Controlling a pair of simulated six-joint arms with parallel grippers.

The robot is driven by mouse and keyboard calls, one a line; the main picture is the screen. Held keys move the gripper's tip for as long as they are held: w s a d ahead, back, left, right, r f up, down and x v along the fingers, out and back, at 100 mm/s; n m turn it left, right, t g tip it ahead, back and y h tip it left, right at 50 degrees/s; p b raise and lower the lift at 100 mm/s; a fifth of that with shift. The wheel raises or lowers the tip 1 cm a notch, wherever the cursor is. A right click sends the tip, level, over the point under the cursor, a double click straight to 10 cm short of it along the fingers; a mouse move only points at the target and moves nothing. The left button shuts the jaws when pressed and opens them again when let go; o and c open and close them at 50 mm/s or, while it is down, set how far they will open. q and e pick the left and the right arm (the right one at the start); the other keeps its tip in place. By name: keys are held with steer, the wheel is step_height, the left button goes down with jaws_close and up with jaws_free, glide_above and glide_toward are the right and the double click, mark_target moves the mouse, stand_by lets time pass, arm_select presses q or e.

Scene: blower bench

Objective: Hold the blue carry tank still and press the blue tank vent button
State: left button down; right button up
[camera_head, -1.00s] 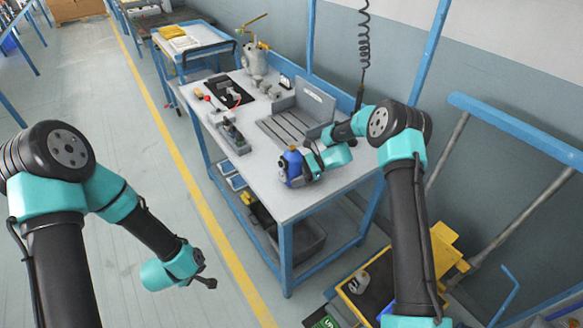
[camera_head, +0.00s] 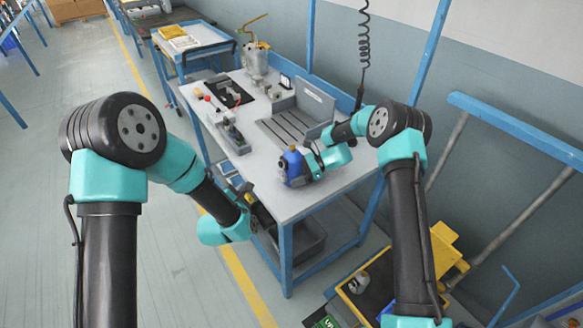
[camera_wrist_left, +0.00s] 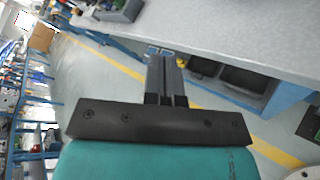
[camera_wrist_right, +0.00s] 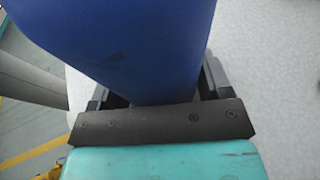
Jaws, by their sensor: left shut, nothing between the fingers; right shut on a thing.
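The blue carry tank (camera_head: 293,165) stands on the near right part of the white bench. In the right wrist view its blue body (camera_wrist_right: 140,45) fills the space between the fingers. My right gripper (camera_head: 311,160) is shut on the tank from its right side. My left gripper (camera_head: 248,196) is shut and empty, off the left edge of the bench and apart from the tank. In the left wrist view its fingers (camera_wrist_left: 166,75) are together with nothing between them. I cannot make out the vent button.
The bench top (camera_head: 262,185) is clear just left of the tank. A grey slotted fixture (camera_head: 290,125) and a small grey device (camera_head: 230,132) stand farther back. A dark bin (camera_head: 300,240) sits on the lower shelf. A yellow cart (camera_head: 365,285) stands at the right.

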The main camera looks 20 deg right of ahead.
mark_target(281, 164)
arm_select(q)
steer(key=d+r, duration=0.1)
steer(key=d+r+n+t, duration=0.1)
steer(key=d+r+n, duration=0.1)
steer(key=shift+w+h, duration=0.3)
steer(key=shift+d, duration=0.1)
steer(key=w+d, duration=0.2)
steer(key=d, duration=0.6)
steer(key=shift+w, duration=0.4)
steer(key=shift+d, duration=0.2)
stand_by(1.7)
steer(key=shift+w+d, duration=0.15)
steer(key=shift+d, duration=0.1)
steer(key=shift+a, duration=0.1)
stand_by(0.4)
steer(key=shift+a, duration=0.35)
steer(key=shift+s+a, duration=0.1)
steer(key=shift+s, duration=0.1)
